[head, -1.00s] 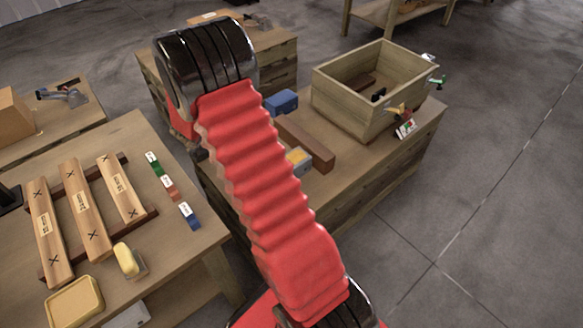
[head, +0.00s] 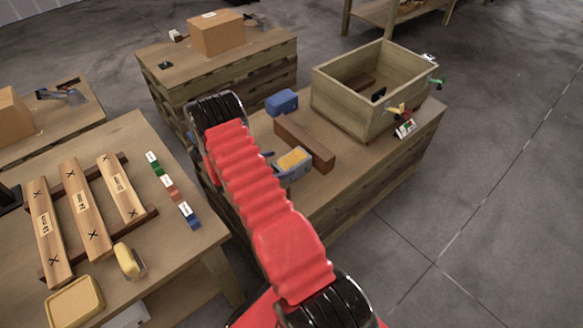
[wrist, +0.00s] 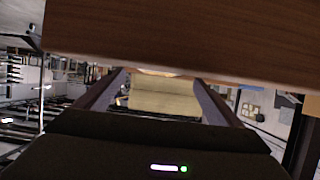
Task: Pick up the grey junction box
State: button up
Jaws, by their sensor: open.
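The grey junction box, a small grey box with a yellow top (head: 293,161), sits on the middle bench in the head view, in front of a long brown block (head: 304,143). My arm reaches over the bench just left of the box and hides most of my gripper there. In the wrist view my gripper (wrist: 165,82) is open, with its two dark fingers apart. A pale tan shape (wrist: 164,97) shows between the fingers; I cannot tell whether it is the box. A large brown wooden surface fills the top of that view, close to the camera.
An open wooden crate (head: 350,115) with clamps stands to the right on the same bench. The left table (head: 180,250) holds wooden bars and small coloured blocks. A cardboard box (head: 216,36) stands on the back bench.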

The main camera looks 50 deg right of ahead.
aim_at(291, 159)
jog(key=shift+x, duration=1.15)
jog(key=shift+d, duration=0.1)
jog(key=shift+x, duration=2.55)
jog(key=shift+s, duration=0.15)
jog(key=shift+c, duration=0.4)
jog(key=c, duration=1.9)
jog(key=shift+r, duration=0.1)
jog(key=shift+c, duration=0.8)
